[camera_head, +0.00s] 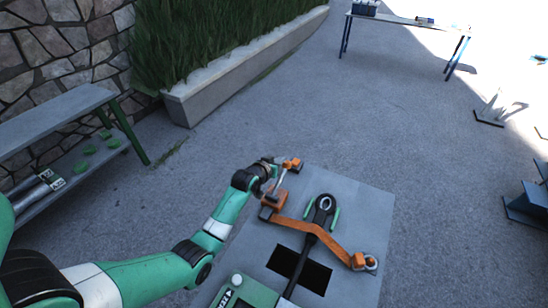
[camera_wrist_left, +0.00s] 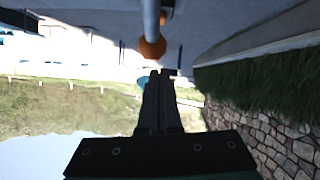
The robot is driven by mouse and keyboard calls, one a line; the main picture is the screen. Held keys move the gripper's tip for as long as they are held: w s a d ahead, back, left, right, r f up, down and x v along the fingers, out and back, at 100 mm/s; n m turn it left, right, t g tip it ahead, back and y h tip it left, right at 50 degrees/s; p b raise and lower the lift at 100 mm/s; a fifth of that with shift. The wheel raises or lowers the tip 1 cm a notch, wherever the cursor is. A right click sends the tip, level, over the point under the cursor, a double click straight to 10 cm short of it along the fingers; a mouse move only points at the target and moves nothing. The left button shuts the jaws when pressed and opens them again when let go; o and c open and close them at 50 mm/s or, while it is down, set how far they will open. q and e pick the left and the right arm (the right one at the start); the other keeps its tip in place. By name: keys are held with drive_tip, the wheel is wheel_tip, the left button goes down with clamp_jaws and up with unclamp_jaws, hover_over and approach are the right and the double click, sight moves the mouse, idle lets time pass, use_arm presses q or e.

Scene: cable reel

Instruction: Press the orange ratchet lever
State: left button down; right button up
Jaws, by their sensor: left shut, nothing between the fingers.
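The orange ratchet lever stands on the grey platform (camera_head: 345,195): a grey rod with an orange grip (camera_head: 292,164) at its upper end and an orange ratchet body (camera_head: 273,200) at its base. In the left wrist view the rod hangs down from the top edge and ends in an orange knob (camera_wrist_left: 152,48). My left gripper (camera_head: 275,168) is beside the orange grip in the head view. Its black fingers (camera_wrist_left: 158,82) are shut and empty, with their tips close to the knob. I cannot tell whether they touch it. My right gripper is not in view.
An orange strap (camera_head: 320,236) crosses the platform to a ring (camera_head: 371,262) at right. A black bar with a ring (camera_head: 324,204) stands mid-platform near a dark rectangular opening (camera_head: 315,275). A grey bench (camera_head: 60,118) is at left, a planter (camera_head: 215,92) behind.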

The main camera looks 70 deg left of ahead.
use_arm(q)
drive_tip(key=p+v, duration=0.1)
drive_tip(key=v, duration=0.3)
drive_tip(key=shift+s+d+r, duration=0.15)
drive_tip(key=shift+s+r, duration=0.1)
drive_tip(key=shift+r, duration=0.05)
